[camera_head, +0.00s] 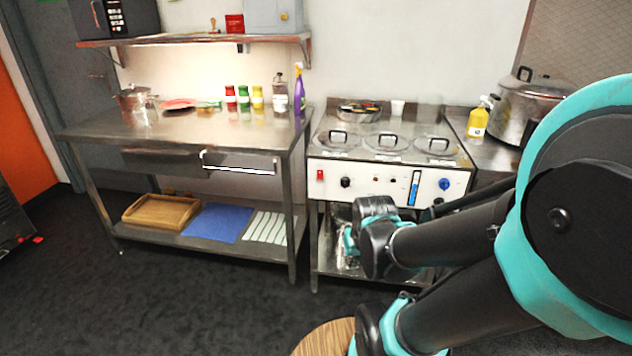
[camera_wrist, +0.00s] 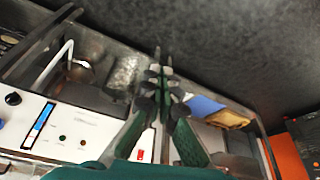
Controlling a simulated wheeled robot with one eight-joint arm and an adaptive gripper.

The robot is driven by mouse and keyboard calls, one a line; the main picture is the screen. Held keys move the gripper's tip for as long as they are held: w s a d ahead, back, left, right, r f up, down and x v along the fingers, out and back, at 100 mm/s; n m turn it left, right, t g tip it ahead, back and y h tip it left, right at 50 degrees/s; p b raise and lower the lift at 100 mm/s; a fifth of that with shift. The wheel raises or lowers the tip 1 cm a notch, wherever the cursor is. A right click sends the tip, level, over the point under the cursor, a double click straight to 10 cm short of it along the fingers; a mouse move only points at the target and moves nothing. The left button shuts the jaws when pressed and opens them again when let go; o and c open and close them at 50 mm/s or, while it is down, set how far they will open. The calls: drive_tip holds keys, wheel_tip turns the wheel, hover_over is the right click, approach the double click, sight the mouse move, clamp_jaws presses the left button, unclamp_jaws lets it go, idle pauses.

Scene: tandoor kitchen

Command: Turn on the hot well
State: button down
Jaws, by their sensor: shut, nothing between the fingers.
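The hot well (camera_head: 390,170) is a steel unit with three round lids on top and a white front panel. Its panel carries a red switch (camera_head: 320,175) at the left, a black knob (camera_head: 346,182), small indicators, a blue-and-white gauge strip (camera_head: 414,188) and a blue knob (camera_head: 444,184). In the wrist view the panel (camera_wrist: 85,128) is at the lower left, with the red switch (camera_wrist: 140,155) close beside my finger linkage. My gripper (camera_wrist: 162,66) is shut and empty. In the head view it is largely hidden by my wrist, in front of and below the panel.
A steel table (camera_head: 150,128) stands left of the hot well, with bottles on top. Its lower shelf holds a wooden tray (camera_head: 160,212) and blue mat (camera_head: 215,223). A large pot (camera_head: 530,105) and yellow bottle (camera_head: 478,118) stand at right.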

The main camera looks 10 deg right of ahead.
sight(320, 175)
drive_tip(key=w+a+t+y, duration=0.2)
drive_tip(key=w+t, duration=0.1)
drive_tip(key=w, duration=1.5)
drive_tip(key=w+a+t+y, duration=0.2)
drive_tip(key=w+a+t, duration=0.1)
drive_tip(key=w, duration=1.5)
drive_tip(key=shift+f+n, duration=0.4)
drive_tip(key=shift+f, duration=0.05)
drive_tip(key=shift+w, duration=0.1)
drive_tip(key=shift+w+d+f, duration=0.2)
drive_tip(key=shift+w+d, duration=0.2)
drive_tip(key=shift+w, duration=0.95)
drive_tip(key=shift+w+d+f, duration=0.15)
drive_tip(key=shift+w+d, duration=0.3)
drive_tip(key=shift+w, duration=0.9)
drive_tip(key=shift+w+d+f, duration=0.2)
drive_tip(key=shift+w+d, duration=0.2)
drive_tip(key=shift+w, duration=0.95)
drive_tip(key=shift+w+d, duration=0.15)
drive_tip(key=shift+w, duration=0.2)
